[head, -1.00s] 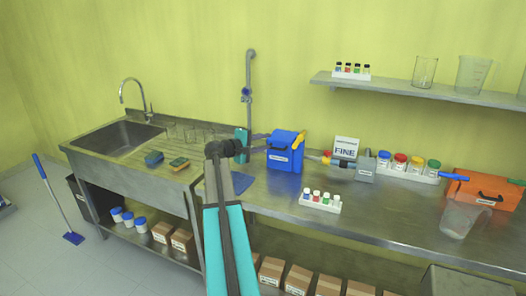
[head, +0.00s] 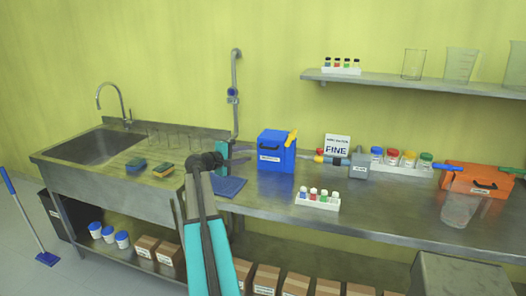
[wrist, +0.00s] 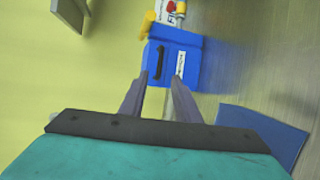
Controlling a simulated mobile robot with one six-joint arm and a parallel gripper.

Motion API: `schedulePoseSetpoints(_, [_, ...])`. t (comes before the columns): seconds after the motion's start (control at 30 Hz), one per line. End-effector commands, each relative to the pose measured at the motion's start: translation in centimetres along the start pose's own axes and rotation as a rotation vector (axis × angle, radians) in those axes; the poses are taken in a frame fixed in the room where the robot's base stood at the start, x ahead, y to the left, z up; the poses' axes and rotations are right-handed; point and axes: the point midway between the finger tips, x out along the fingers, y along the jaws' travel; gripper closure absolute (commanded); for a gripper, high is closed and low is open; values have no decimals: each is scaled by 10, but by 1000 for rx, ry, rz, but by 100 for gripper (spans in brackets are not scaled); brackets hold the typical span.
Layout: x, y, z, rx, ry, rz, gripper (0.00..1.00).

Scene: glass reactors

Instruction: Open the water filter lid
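A blue box (head: 276,155) with a dark handle, a white label and a yellow lever on its upper right stands on the steel counter; I cannot read the label. Its lid looks closed. My gripper (head: 252,152) is just left of the box, its fingers pointing at it. In the wrist view the blue box (wrist: 174,60) lies straight ahead, with its handle and label facing me. The fingers of my gripper (wrist: 160,82) are apart with nothing between them. An orange box (head: 478,180) with a dark handle and a blue lever stands at the right.
A grey labelled box (head: 359,167) and a sign reading "FINE" (head: 337,147) stand right of the blue box. A white rack of small bottles (head: 318,200) is in front. A blue mat (head: 230,187) lies below my gripper. A clear beaker (head: 459,210) stands near the orange box.

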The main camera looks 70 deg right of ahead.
Motion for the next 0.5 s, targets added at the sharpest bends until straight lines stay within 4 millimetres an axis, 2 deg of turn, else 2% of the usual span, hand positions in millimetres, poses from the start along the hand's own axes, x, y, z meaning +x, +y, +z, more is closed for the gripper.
schedulePoseSetpoints(0.27, [0,0,-4,-2,6,0,71])
schedulePoseSetpoints(0.5, [21,1,-5,-2,6,0,71])
